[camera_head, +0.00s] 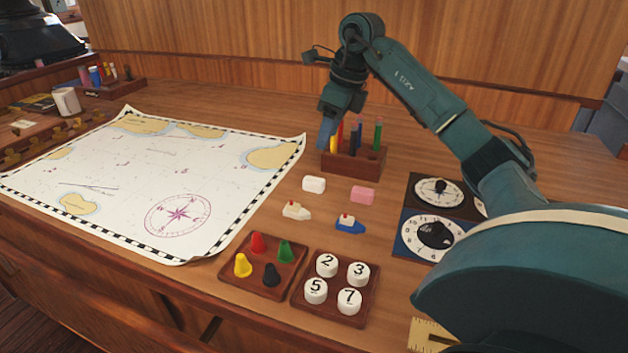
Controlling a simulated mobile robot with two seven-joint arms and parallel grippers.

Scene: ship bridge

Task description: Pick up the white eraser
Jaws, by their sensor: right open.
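The white eraser (314,185) is a small block lying on the wooden desk, just right of the chart and left of a pink eraser (362,195). My right gripper (327,133) points down above and behind the white eraser, beside the left end of the wooden pen holder (352,164). Its fingers partly overlap the pens in the picture. It is open and apart from the white eraser. My left gripper is out of view.
A white toy boat (297,212) and a blue one (349,224) lie in front of the erasers. Trays of coloured pegs (262,284) and numbered discs (336,306) sit nearer. The chart (120,190) covers the left; dial panels (410,240) stand right.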

